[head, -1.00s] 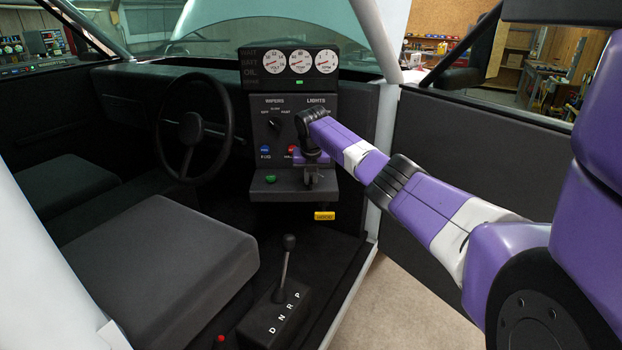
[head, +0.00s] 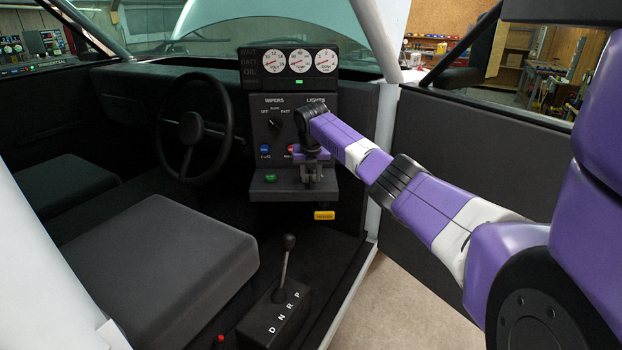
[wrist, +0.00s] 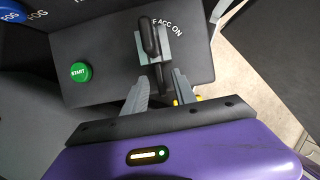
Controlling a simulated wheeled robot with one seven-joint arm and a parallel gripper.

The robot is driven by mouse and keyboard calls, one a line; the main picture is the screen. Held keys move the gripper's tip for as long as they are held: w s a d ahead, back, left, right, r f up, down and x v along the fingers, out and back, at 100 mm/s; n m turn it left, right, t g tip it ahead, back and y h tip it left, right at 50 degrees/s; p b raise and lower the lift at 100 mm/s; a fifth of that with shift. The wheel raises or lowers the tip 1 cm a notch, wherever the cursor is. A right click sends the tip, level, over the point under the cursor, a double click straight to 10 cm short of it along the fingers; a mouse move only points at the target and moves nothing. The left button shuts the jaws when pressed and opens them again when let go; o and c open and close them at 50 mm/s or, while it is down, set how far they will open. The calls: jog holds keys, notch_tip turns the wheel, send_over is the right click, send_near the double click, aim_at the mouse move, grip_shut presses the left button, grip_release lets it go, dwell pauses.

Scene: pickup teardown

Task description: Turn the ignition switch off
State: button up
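The ignition switch (wrist: 149,38) is a black upright handle on a grey plate, on the dash ledge beside the printed label "ACC ON"; part of the label's left end is hidden by it. In the wrist view my gripper (wrist: 155,88) has its two grey fingers apart, just short of the switch. A dark stem or shadow lies between the fingers; I cannot tell which. The fingers do not visibly close on the handle. In the head view my gripper (head: 314,174) is over the right part of the ledge and hides the switch.
A green START button (wrist: 79,71) is left of the switch. Blue (head: 264,149) and red (head: 290,150) buttons and a wiper knob (head: 275,123) are on the panel above. A yellow tag (head: 324,215) sits below the ledge. The gear lever (head: 287,260) stands lower in front.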

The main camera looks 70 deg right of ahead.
jog(key=w+b+v, duration=0.1)
jog(key=v, duration=0.5)
jog(key=shift+s+r, duration=0.3)
jog(key=shift+s, duration=0.25)
jog(key=shift+a, duration=0.1)
